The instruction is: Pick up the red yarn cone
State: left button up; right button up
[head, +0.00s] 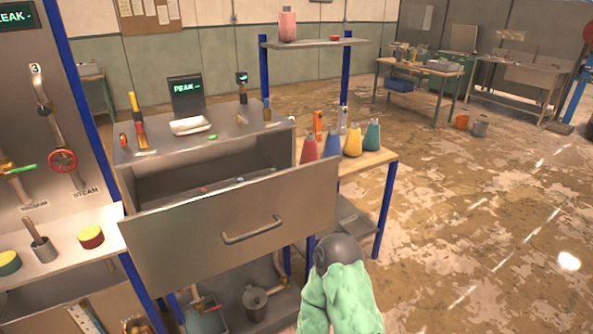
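The red yarn cone (309,151) stands upright at the left end of a row of cones on a small wooden table (383,157), beyond the open metal drawer. The drawer front hides part of the table near it. A blue cone (332,146), a yellow cone (352,141) and a teal cone (372,135) stand to its right.
The open drawer (240,235) juts out in front of the red cone. A dark dome with pale green cloth (340,300) is at bottom centre. A raised shelf (330,43) stands behind the cones. The floor to the right is mostly clear.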

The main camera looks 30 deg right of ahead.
aim_at(309, 153)
jog(key=z, duration=1.55)
jog(key=i+l+z, duration=0.25)
jog(key=i, duration=0.6)
jog(key=i+z, duration=0.3)
jog(key=i, duration=0.5)
jog(key=i+u, duration=0.15)
jog(key=i, duration=0.45)
jog(key=i+l+u, duration=0.15)
jog(key=i, duration=0.45)
jog(key=i+l+u, duration=0.15)
jog(key=i, duration=0.45)
jog(key=l, duration=0.1)
